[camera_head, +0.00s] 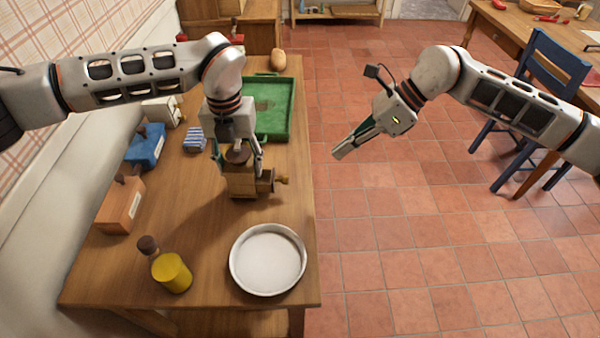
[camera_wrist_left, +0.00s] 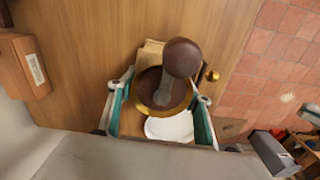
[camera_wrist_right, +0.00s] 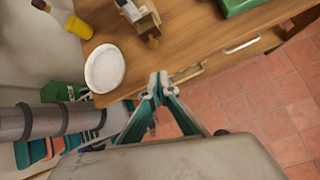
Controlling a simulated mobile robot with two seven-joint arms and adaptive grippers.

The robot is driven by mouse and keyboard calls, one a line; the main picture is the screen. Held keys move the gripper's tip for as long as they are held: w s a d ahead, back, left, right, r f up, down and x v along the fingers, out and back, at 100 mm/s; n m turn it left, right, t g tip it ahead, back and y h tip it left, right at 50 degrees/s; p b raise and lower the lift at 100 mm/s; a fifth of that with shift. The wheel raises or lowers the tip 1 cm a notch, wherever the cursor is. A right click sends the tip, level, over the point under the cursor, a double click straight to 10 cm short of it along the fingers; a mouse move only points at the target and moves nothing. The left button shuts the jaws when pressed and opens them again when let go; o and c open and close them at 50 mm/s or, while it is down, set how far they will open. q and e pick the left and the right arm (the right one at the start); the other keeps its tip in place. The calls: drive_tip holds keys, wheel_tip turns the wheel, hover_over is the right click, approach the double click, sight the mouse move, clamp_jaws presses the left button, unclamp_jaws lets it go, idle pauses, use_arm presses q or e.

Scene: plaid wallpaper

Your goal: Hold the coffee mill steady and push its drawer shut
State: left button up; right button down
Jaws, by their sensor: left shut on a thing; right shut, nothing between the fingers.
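The coffee mill (camera_head: 240,186) is a light wooden box with a dark round top, upright near the table's right edge. Its drawer (camera_head: 266,181) sticks out to the right, with a round knob (camera_head: 282,180). My left gripper (camera_head: 238,165) comes from above and is shut on the mill. In the left wrist view its fingers (camera_wrist_left: 166,88) flank the mill's brass bowl (camera_wrist_left: 147,97) and dark crank knob (camera_wrist_left: 182,57). My right gripper (camera_head: 341,152) is shut and empty, over the floor right of the table, apart from the drawer. The mill also shows in the right wrist view (camera_wrist_right: 145,18).
A white round pan (camera_head: 268,260) and a yellow bottle (camera_head: 171,272) stand in front of the mill. A green tray (camera_head: 285,110) lies behind it. Several boxes line the wall side. A blue chair (camera_head: 545,90) stands far right. Open floor lies right of the table.

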sight(275, 178)
drive_tip(key=a+f+n, duration=0.1)
drive_tip(key=a+f, duration=0.3)
drive_tip(key=a+f+n, duration=0.2)
drive_tip(key=a+f, duration=0.1)
drive_tip(key=a, duration=0.1)
drive_tip(key=shift+a+f+n, duration=0.2)
drive_tip(key=shift+f+n, duration=0.1)
drive_tip(key=shift+f, duration=0.1)
drive_tip(key=shift+a+f, duration=0.1)
drive_tip(key=shift+a, duration=0.55)
drive_tip(key=shift+a, duration=0.1)
drive_tip(key=a, duration=0.4)
drive_tip(key=shift+w+a, duration=0.1)
drive_tip(key=shift+a, duration=0.15)
use_arm(q)
drive_tip(key=shift+d, duration=0.1)
use_arm(e)
drive_tip(key=shift+a, duration=0.1)
